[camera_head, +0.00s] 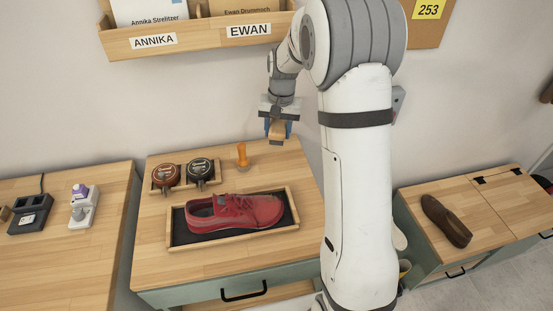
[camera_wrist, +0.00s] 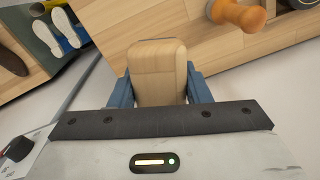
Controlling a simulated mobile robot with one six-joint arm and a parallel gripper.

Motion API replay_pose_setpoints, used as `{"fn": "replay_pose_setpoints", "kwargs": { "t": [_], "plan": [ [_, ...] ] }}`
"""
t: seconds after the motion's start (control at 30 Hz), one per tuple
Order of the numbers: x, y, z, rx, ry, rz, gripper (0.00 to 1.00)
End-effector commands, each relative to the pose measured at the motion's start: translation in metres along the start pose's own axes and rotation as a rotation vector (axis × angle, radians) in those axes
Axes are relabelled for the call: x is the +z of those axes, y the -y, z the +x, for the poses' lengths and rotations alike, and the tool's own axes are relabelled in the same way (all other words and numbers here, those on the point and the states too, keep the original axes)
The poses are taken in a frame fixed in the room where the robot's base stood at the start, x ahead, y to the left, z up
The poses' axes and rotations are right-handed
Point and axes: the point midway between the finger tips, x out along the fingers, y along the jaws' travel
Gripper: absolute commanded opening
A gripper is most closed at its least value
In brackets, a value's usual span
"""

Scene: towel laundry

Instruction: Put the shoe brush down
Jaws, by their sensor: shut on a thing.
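My gripper (camera_head: 278,129) is shut on the shoe brush (camera_head: 277,131) above the back right part of the middle cabinet top. In the wrist view the brush (camera_wrist: 158,75) shows as a pale wooden block between my blue fingers (camera_wrist: 157,92). Its bristles are hidden there. The brush looks raised above the wooden top (camera_head: 165,265), though the exact gap is hard to tell.
An orange-handled tool (camera_head: 242,157) stands left of my gripper. Two round tins (camera_head: 183,172) sit in a small holder. A red shoe (camera_head: 235,212) lies in a dark-lined tray (camera_head: 185,241). A brown shoe (camera_head: 446,220) lies on the right cabinet. The wall is close behind.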

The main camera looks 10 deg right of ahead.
Motion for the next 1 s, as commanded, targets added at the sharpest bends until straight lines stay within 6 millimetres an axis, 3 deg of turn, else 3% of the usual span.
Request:
{"fn": "replay_pose_setpoints", "kwargs": {
  "t": [0.17, 0.27, 0.5, 0.7, 0.9, 1.0],
  "plan": [
    [0.016, -0.004, -0.001, 0.006, 0.003, -0.024, 0.22],
    [0.04, -0.01, -0.002, 0.016, 0.008, -0.058, 0.22],
    [0.119, -0.034, 0.002, 0.049, 0.03, -0.172, 0.22],
    [0.176, -0.053, 0.011, 0.071, 0.049, -0.251, 0.22],
    [0.205, -0.063, 0.017, 0.083, 0.06, -0.293, 0.22],
    [0.205, -0.063, 0.017, 0.085, 0.064, -0.3, 0.22]
  ]
}}
